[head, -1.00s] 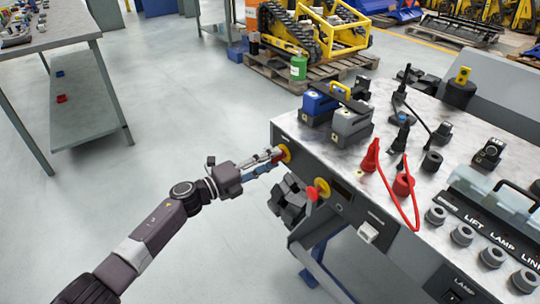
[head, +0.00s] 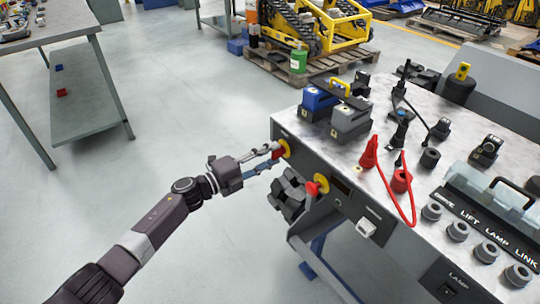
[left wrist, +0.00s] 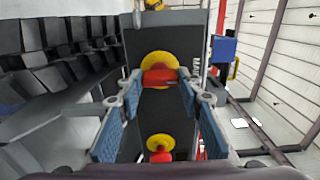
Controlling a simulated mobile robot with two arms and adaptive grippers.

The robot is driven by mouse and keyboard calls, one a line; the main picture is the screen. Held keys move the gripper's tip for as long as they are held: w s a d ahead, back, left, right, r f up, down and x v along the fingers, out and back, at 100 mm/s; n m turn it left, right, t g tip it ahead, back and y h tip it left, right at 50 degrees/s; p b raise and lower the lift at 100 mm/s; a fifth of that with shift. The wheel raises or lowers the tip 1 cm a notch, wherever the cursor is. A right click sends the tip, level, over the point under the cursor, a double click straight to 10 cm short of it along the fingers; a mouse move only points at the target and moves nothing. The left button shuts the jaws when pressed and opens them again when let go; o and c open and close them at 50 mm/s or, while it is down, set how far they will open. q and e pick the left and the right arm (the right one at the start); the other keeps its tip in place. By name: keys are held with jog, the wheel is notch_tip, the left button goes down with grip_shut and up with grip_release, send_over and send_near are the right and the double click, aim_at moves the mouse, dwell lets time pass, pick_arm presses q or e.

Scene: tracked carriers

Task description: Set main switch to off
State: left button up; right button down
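The main switch is a red knob (head: 277,154) on a yellow disc on the bench's front panel, at the panel's left end. In the left wrist view the red knob (left wrist: 160,77) lies crosswise on its yellow disc, beside lettering that starts "MAIN". My left gripper (head: 270,157) is open in front of it. In the left wrist view its fingertips (left wrist: 160,84) stand on either side of the knob; I cannot tell whether they touch it. My right gripper is in neither view.
A second red knob (head: 316,187) on a yellow disc sits further right on the panel. Black track blocks (head: 288,195) hang under the panel. A blue block (head: 318,104) and a grey block (head: 350,121) stand on the bench top.

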pick_arm(q)
jog(key=o, duration=0.4)
jog(key=shift+a, duration=0.1)
jog(key=v, duration=1.2)
